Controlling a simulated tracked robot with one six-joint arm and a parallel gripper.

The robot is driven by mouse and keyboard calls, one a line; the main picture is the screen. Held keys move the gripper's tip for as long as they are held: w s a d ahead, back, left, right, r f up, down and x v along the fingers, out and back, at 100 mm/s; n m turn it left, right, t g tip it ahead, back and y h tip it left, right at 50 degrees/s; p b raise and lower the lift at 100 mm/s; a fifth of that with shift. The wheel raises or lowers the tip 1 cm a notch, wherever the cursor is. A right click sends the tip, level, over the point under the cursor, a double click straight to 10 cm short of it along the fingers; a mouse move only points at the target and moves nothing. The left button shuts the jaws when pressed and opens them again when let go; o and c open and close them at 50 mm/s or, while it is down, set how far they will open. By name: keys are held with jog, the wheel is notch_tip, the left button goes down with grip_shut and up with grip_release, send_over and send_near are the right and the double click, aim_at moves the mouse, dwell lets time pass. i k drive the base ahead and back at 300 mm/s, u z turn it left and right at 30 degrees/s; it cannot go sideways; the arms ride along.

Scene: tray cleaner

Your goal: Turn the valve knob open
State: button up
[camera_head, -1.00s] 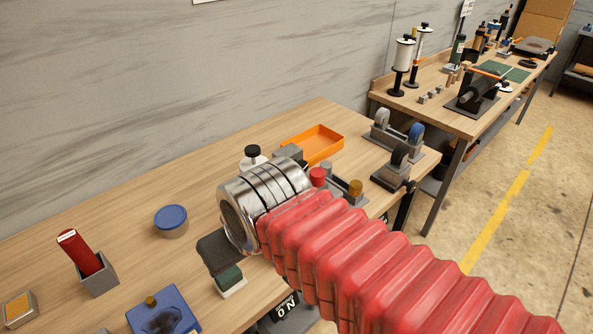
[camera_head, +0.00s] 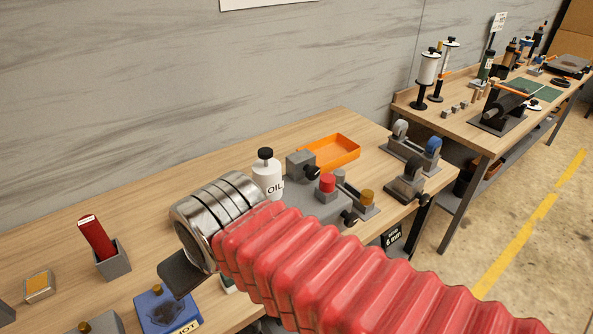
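A grey block fixture (camera_head: 300,165) with a black knob (camera_head: 312,172) stands mid-bench. Beside it are a red knob (camera_head: 327,182), a brass-coloured knob (camera_head: 368,197) and a dark knob (camera_head: 350,217) at the front. I cannot tell which is the valve knob, or its setting. My red bellows-covered arm crosses in front, ending in a shiny metal cuff left of the fixture. A dark flat piece of my gripper (camera_head: 182,273) shows below the cuff, apart from the knobs. Its fingertips are mostly hidden, so its opening is unclear.
A white OIL bottle (camera_head: 267,178) stands close behind the cuff. An orange tray (camera_head: 331,152) lies behind the fixture, with a roller stand (camera_head: 410,155) to its right. A red tube in a grey holder (camera_head: 112,262) and a blue box (camera_head: 165,311) are at left.

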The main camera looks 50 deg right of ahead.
aim_at(313, 172)
jog(key=u, duration=0.8)
jog(key=k, duration=1.35)
jog(key=z, duration=0.6)
jog(key=i, duration=1.05)
jog(key=z, duration=0.05)
